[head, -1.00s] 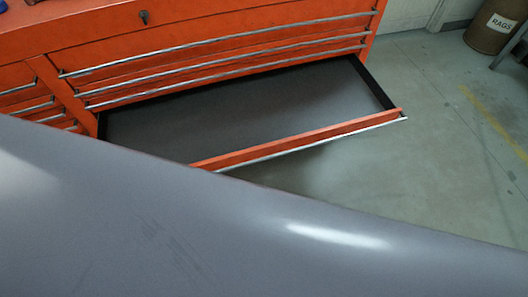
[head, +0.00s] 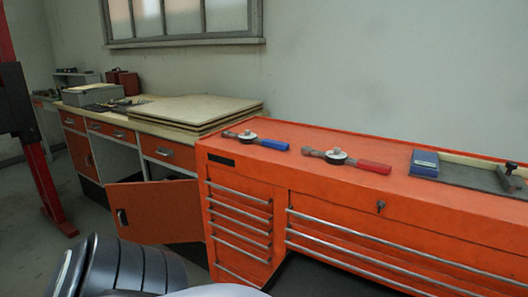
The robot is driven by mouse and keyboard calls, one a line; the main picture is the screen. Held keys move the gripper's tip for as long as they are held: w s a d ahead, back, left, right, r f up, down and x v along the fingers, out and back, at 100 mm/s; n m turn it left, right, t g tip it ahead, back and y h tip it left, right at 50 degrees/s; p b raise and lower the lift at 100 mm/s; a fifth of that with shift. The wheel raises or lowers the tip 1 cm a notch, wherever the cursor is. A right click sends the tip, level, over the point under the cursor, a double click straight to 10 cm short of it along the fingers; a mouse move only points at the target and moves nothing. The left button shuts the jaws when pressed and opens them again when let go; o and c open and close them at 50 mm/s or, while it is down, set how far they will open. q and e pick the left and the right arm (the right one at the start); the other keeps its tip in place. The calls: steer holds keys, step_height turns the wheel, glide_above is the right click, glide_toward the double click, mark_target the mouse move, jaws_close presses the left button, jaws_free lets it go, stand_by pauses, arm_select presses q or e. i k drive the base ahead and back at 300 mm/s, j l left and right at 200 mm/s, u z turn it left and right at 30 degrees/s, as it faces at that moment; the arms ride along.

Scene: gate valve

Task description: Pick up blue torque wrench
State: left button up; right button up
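The blue torque wrench (head: 257,140) lies on top of the orange tool chest (head: 290,183), near its left end. Its blue handle points right and a round dial head sits at its middle. A similar wrench with a red handle (head: 347,160) lies to its right, apart from it. Neither of my grippers shows in the head view, and nothing is touching the blue wrench.
A blue box and a tray (head: 468,175) sit on the chest's right part. A workbench (head: 150,128) with stacked boards stands left of the chest, its orange cabinet door (head: 158,212) open. A red post (head: 30,130) stands far left. A dark open drawer (head: 320,277) shows below.

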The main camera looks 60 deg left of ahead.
mark_target(252, 139)
steer(key=u, duration=2.1)
steer(key=i+j+z, duration=0.1)
steer(key=z, duration=0.35)
steer(key=j+z, duration=0.1)
steer(key=z, duration=0.35)
steer(key=i+j+z, duration=0.1)
steer(key=z, duration=0.35)
steer(key=j+z, duration=0.25)
steer(key=j, duration=0.15)
steer(key=j+z, duration=0.45)
steer(key=j, duration=0.65)
steer(key=k+j+z, duration=0.2)
steer(key=j, duration=0.6)
steer(key=i, duration=0.1)
